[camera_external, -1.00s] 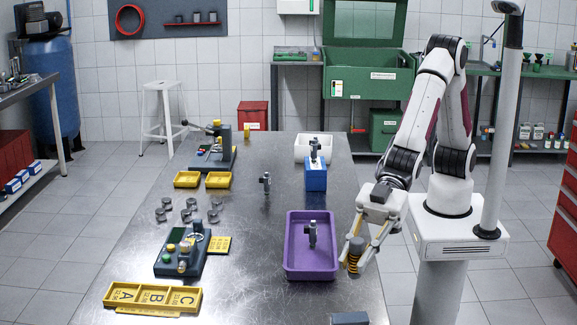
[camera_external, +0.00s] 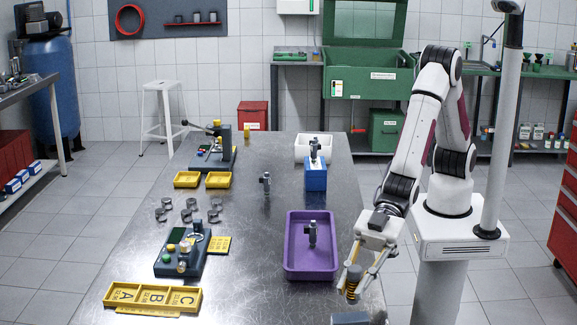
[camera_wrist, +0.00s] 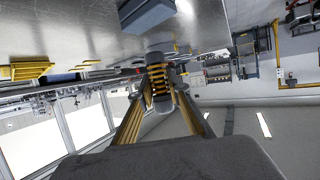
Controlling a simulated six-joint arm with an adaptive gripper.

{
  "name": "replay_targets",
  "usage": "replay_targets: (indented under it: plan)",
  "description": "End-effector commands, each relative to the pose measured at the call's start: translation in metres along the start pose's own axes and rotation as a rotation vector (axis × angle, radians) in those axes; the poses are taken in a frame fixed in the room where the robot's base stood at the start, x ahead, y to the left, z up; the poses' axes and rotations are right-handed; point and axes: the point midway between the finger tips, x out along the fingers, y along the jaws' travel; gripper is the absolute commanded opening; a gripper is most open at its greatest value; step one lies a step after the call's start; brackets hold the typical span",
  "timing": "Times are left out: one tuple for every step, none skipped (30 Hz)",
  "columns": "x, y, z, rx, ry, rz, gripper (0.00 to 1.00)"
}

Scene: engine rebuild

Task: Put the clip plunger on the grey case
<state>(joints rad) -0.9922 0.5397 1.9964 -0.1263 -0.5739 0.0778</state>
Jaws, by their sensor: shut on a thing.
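The clip plunger (camera_external: 353,278), a dark cylinder with an orange coil spring, is held between the fingertips of my gripper (camera_external: 352,288). It also shows in the wrist view (camera_wrist: 159,80), where my gripper (camera_wrist: 161,92) is shut on it. The grey case (camera_external: 350,318) is a small blue-grey block at the table's near right edge, partly cut off by the picture's bottom. It also shows in the wrist view (camera_wrist: 146,13), beyond the plunger. The plunger is close to the case; in the wrist view a gap shows between them.
The purple tray (camera_external: 289,270) with a grey metal part in it stands left of my gripper. A blue block (camera_external: 316,178) and a white bin (camera_external: 305,155) stand farther back. A yellow A-B-C tray (camera_external: 152,297) lies at the near left. The table between is mostly clear.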

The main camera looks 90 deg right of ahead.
Motion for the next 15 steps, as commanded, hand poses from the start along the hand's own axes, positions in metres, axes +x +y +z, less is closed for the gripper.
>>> replay_targets:
  plan:
    - [0.000, 0.000, 0.000, 0.000, 0.001, 0.000, 0.00]
    - [0.000, 0.000, 0.000, 0.000, 0.001, 0.000, 0.00]
    - [0.000, 0.000, 0.000, 0.000, 0.001, 0.000, 0.00]
    - [0.000, 0.000, 0.000, 0.000, 0.001, 0.000, 0.00]
    - [0.000, 0.000, 0.000, 0.000, 0.001, 0.000, 0.00]
    - [0.000, 0.000, 0.000, 0.000, 0.001, 0.000, 0.00]
    - [0.000, 0.000, 0.000, 0.000, 0.001, 0.000, 0.00]
    - [0.000, 0.000, 0.000, 0.000, 0.001, 0.000, 0.00]
    - [0.000, 0.000, 0.001, 0.000, 0.001, 0.000, 0.00]
    - [0.001, 0.000, 0.002, 0.000, 0.000, 0.000, 0.00]
    - [0.001, 0.000, 0.003, 0.000, 0.000, 0.000, 0.00]
    - [0.002, 0.000, 0.005, 0.001, -0.001, 0.000, 0.00]
    - [0.003, 0.000, 0.008, 0.001, -0.002, 0.000, 0.00]
    - [0.004, 0.000, 0.010, 0.001, -0.002, 0.000, 0.00]
    - [0.005, 0.000, 0.014, 0.001, -0.002, 0.000, 0.00]
